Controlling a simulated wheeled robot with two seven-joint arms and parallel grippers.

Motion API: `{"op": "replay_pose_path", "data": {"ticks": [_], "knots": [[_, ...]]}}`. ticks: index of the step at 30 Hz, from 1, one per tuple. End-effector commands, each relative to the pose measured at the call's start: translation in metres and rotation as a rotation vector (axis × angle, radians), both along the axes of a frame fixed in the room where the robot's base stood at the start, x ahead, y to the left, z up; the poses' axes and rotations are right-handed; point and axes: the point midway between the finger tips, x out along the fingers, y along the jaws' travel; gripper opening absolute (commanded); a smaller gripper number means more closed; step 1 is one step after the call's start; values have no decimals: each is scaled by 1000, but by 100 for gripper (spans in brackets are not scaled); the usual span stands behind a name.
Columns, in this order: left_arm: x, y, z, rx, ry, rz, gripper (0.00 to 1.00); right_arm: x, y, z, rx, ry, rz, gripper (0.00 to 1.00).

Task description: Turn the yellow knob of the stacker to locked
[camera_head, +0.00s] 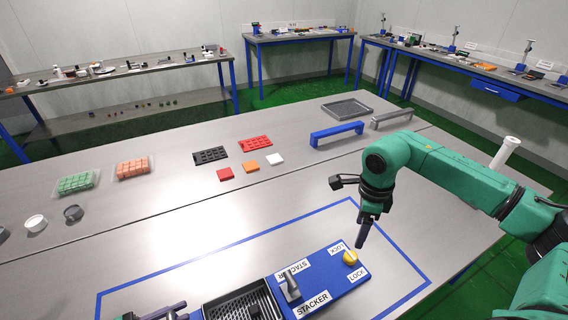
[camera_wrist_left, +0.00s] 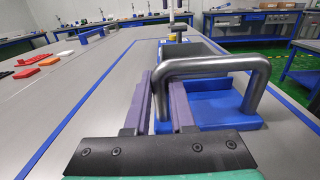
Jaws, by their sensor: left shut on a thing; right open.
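The blue stacker (camera_head: 340,295) stands at the front of the table, with STACKER and LOCK labels on its top. Its yellow knob (camera_head: 350,258) sits between two LOCK labels. My right gripper (camera_head: 362,240) points down just above and behind the knob and looks apart from it; it is open, though its finger gap is hard to see. My left gripper (camera_head: 172,314) is at the stacker's left end. In the left wrist view, its purple fingers (camera_wrist_left: 162,100) are shut on one leg of a grey arched handle (camera_wrist_left: 215,67).
A dark ribbed tray (camera_head: 245,303) and a small grey lever (camera_head: 290,287) are on the stacker. A blue tape outline (camera_head: 215,249) surrounds it. Red, orange and white tiles (camera_head: 250,166) and a blue handle (camera_head: 336,132) lie further back. The table between is clear.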

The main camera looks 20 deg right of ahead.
Motion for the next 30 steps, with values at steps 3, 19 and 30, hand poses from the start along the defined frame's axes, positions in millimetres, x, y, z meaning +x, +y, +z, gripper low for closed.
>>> {"op": "replay_pose_path", "data": {"ticks": [3,19,30], "knots": [[0,0,-1,1,2,-1,0,0,0,6,-1,1,0,76],[0,0,0,0,1,0,57,0,0,5,0,1,0,76],[-4,36,-1,4,1,2,57,0,0,5,1,1,0,76]]}}
